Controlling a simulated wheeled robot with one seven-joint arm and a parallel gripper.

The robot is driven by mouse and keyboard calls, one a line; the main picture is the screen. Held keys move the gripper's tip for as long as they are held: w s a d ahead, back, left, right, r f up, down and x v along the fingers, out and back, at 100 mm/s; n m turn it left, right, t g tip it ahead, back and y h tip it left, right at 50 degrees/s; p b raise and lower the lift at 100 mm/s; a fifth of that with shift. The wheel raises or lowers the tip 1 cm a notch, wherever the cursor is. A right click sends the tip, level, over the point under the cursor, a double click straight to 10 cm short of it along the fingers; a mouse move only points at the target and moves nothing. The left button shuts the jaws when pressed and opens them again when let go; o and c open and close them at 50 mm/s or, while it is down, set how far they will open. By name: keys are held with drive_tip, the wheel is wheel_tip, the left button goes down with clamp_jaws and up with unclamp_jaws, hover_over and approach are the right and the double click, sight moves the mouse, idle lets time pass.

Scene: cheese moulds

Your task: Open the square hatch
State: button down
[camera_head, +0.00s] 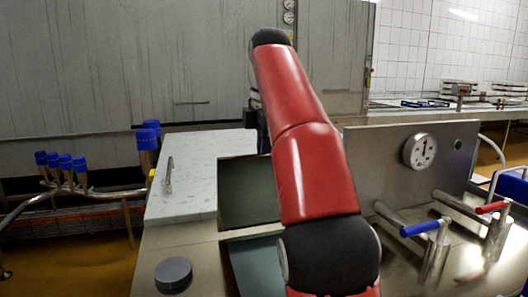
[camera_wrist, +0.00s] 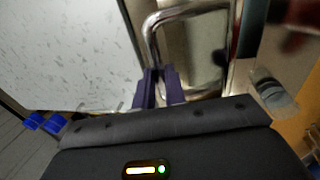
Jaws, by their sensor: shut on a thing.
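In the head view, my red arm runs down the middle and hides my gripper. Beside it, a dark, flat square panel (camera_head: 245,192) shows in the steel bench top, with a second dark area (camera_head: 256,265) nearer to me. I cannot tell which of these is the square hatch or whether it is raised. In the wrist view, the purple fingertips of my gripper (camera_wrist: 159,86) are shut on a bent, shiny metal handle (camera_wrist: 152,40). A grey-green surface (camera_wrist: 192,50) shows behind the handle.
A pale speckled lid (camera_head: 200,165) with its own small handle (camera_head: 169,176) lies to the left. A round grey knob (camera_head: 173,275) stands on the bench. At the right are a dial (camera_head: 419,151) and blue- and red-handled levers (camera_head: 425,228). Blue-capped pipes (camera_head: 66,165) stand at far left.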

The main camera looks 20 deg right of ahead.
drive_tip(key=shift+w+f, duration=0.1)
drive_tip(key=shift+f, duration=0.3)
drive_tip(key=c, duration=1.5)
unclamp_jaws()
drive_tip(key=shift+w, duration=0.15)
drive_tip(key=shift+o, duration=0.2)
drive_tip(key=shift+r, duration=0.15)
